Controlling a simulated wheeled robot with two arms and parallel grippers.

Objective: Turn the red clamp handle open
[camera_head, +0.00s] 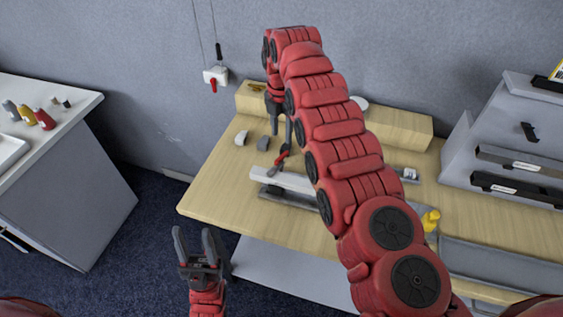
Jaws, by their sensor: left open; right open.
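The red clamp handle (282,158) stands tilted on the wooden workbench (225,200), near the far end of a pale bar (290,182). My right gripper (281,142) is open and points down at the handle from above. Its fingertips are close to the handle's upper end; I cannot tell whether they touch it. My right arm crosses the middle of the view and hides part of the bar and bench. My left gripper (199,236) is open and empty, pointing up in front of the bench, away from the clamp.
Small grey and pale pieces (263,143) lie left of the handle. A wooden ledge (400,125) runs along the bench's back. A white wall box (216,75) with a red part hangs behind. A yellow object (431,219) and a grey rack (490,150) are at right.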

